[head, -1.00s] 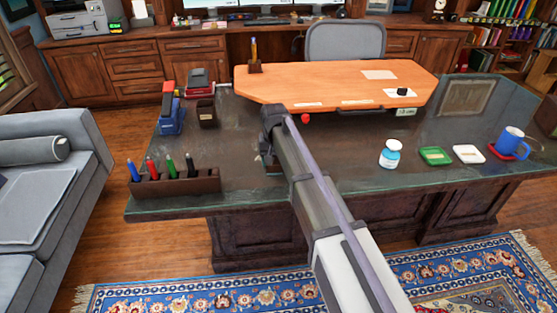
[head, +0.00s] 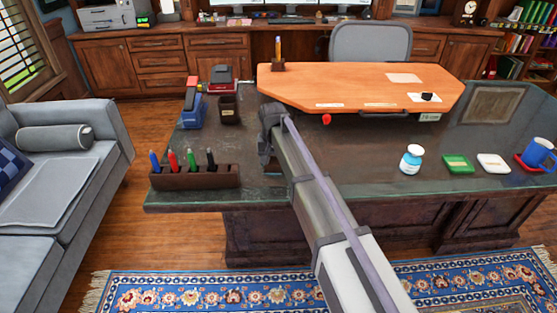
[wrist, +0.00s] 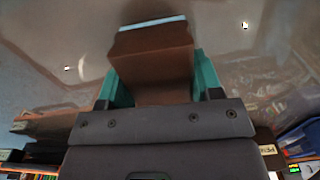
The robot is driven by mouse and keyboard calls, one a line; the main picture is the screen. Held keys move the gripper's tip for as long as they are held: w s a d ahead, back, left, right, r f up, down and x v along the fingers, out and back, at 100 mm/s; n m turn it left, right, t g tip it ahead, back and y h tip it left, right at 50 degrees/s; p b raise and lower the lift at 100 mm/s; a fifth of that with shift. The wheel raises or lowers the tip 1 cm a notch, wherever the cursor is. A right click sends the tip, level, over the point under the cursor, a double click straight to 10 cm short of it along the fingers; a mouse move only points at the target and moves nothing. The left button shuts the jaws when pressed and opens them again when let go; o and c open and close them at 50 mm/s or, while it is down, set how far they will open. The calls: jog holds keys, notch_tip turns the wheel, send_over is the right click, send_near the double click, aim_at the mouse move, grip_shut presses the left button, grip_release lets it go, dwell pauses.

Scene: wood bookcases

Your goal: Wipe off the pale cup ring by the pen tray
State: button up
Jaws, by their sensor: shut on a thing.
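The dark wooden pen tray (head: 195,177) stands at the desk's front left, holding blue, red, green and dark pens upright. My gripper (wrist: 152,78), with teal fingers, is shut on a brown block (wrist: 150,62) with a pale blue edge at its far end. In the head view my arm reaches over the desk and its end is to the right of the pen tray. My arm mostly hides the gripper there.
An orange board (head: 350,85) lies behind.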

jog(key=shift+w, duration=1.35)
jog(key=shift+w+d, duration=0.2)
jog(key=shift+d, duration=3.1)
jog(key=shift+w+d, duration=0.2)
jog(key=shift+d, duration=1.55)
jog(key=shift+s+a+f, duration=0.1)
jog(key=shift+s+a, duration=0.1)
jog(key=shift+a, duration=1.55)
jog(key=shift+s+a, duration=0.2)
jog(key=shift+a, duration=3.2)
notch_tip(320, 180, up, 6)
jog(key=p, duration=0.6)
